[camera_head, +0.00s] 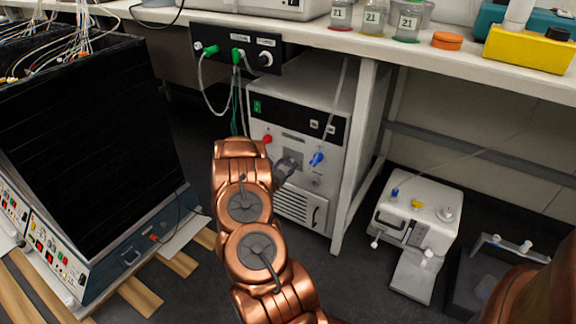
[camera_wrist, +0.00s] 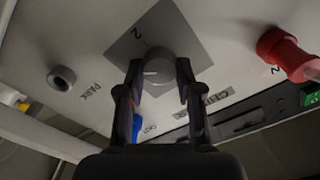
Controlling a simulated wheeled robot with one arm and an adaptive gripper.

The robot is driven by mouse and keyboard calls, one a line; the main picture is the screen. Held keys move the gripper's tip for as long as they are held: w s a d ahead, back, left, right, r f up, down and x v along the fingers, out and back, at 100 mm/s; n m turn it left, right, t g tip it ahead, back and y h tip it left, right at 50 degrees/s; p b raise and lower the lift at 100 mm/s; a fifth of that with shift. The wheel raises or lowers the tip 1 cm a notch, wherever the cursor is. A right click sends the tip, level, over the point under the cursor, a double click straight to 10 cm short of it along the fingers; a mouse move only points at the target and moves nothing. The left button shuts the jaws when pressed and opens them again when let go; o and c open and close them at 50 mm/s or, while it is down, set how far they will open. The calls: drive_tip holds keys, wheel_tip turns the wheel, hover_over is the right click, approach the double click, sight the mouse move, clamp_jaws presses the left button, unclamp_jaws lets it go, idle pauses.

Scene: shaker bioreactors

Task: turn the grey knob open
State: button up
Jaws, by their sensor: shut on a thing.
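The grey knob (camera_wrist: 158,68) sits on a grey square plate on the front of a beige cabinet (camera_head: 333,112). My gripper (camera_wrist: 159,80) has its two dark fingers on either side of the knob and is shut on it. In the head view my gripper (camera_head: 285,170) reaches the cabinet front between a red fitting (camera_head: 267,139) and a blue fitting (camera_head: 317,159). My gripper mostly hides the knob there. A light line shows on the knob's face in the wrist view.
In the wrist view the red fitting (camera_wrist: 286,54) is right of the knob, and the blue fitting (camera_wrist: 136,128) is partly behind the left finger. The bench (camera_head: 400,65) overhangs the cabinet. A black rack (camera_head: 95,150) stands left, and a white device (camera_head: 418,215) lies on the floor right.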

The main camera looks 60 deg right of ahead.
drive_tip(key=m, duration=0.1)
drive_tip(key=m+b, duration=0.2)
drive_tip(key=m, duration=0.1)
drive_tip(key=shift+s+f, duration=0.1)
drive_tip(key=shift+f, duration=0.15)
drive_tip(key=m+b, duration=0.3)
drive_tip(key=shift+f, duration=0.1)
drive_tip(key=m+b, duration=0.2)
drive_tip(key=m, duration=0.1)
drive_tip(key=shift+b, duration=0.4)
drive_tip(key=shift+m, duration=0.5)
drive_tip(key=o, duration=1.2)
drive_tip(key=shift+c, duration=0.2)
drive_tip(key=shift+r, duration=0.2)
